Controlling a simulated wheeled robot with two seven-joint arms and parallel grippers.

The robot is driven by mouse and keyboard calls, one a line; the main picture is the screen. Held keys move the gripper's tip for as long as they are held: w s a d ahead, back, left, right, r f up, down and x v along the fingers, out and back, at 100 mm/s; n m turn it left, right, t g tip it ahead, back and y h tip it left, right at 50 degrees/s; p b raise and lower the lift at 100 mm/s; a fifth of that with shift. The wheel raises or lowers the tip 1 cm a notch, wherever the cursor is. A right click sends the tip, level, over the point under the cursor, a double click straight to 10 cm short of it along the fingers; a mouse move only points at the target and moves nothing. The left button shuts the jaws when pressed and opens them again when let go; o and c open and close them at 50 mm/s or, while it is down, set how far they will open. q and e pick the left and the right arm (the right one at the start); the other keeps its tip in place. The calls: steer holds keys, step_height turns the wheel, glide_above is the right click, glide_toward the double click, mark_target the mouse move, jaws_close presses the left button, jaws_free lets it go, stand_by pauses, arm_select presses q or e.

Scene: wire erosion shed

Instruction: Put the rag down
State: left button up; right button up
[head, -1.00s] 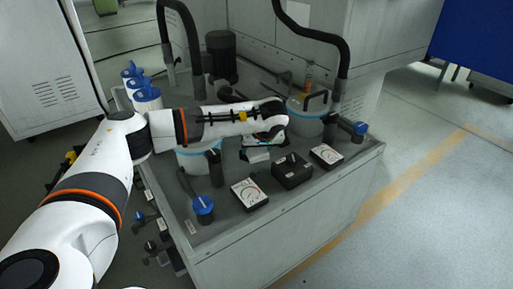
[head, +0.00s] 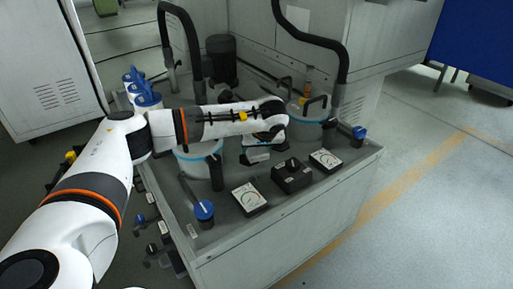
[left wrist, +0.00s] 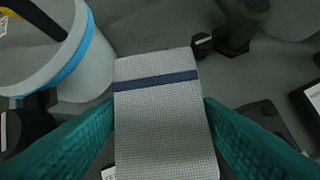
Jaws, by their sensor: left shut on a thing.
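The rag (left wrist: 160,125) is a light grey woven cloth with a dark blue stripe. In the left wrist view it lies between the teal fingers of my left gripper (left wrist: 160,112), which is shut on it. In the head view my left gripper (head: 262,142) is over the machine's grey top (head: 300,208), behind the dials. Only a small part of the gripper and rag shows there, below my wrist. I cannot tell whether the rag touches the top. My right gripper is not in view.
Two dial gauges (head: 250,198) (head: 325,160) and a black box with a knob (head: 291,175) stand in front of the gripper. White filter canisters (head: 200,160) (head: 306,127) flank it. Black hoses (head: 345,75) rise behind.

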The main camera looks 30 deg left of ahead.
arm_select(q)
steer(key=shift+d, duration=0.1)
stand_by(0.4)
